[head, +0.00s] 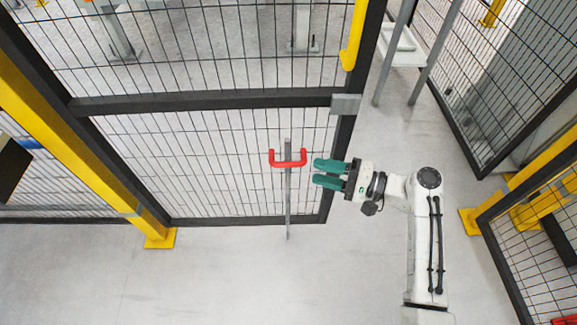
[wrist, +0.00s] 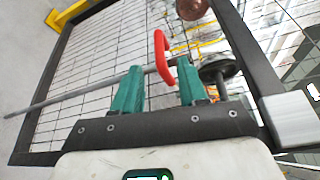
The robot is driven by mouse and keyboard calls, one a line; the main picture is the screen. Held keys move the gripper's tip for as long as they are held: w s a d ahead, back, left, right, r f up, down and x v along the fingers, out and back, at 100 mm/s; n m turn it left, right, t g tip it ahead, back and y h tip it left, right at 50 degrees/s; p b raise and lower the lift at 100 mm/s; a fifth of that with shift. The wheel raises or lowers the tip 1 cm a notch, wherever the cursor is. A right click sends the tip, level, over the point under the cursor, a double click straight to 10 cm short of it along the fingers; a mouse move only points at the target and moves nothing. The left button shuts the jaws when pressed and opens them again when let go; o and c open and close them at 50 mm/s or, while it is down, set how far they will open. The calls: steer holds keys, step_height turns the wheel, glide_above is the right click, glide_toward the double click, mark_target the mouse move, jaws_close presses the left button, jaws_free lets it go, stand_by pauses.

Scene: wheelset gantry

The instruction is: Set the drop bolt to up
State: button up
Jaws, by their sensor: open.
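The drop bolt is a grey upright rod (head: 288,205) with a red handle (head: 288,163), on the dark-framed mesh gate (head: 210,101). Its lower end reaches below the gate's bottom rail, near the floor. My gripper (head: 316,172) is just right of the handle, pointing left, with its two green fingers apart and nothing held. In the wrist view, the red handle (wrist: 160,50) shows between and beyond the fingertips (wrist: 160,80); the grey rod (wrist: 70,97) runs slantwise behind the left finger. I cannot tell whether the fingers touch the handle.
A yellow post (head: 70,130) stands left of the gate. A yellow grip (head: 353,35) and a grey plate (head: 345,104) are at the gate's right edge. More mesh panels (head: 500,80) stand at right. The floor (head: 240,285) in front is clear.

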mark_target(288, 162)
steer(key=b+x, duration=0.1)
steer(key=x, duration=0.8)
steer(key=shift+a, duration=0.1)
jaws_close()
steer(key=shift+f, duration=0.1)
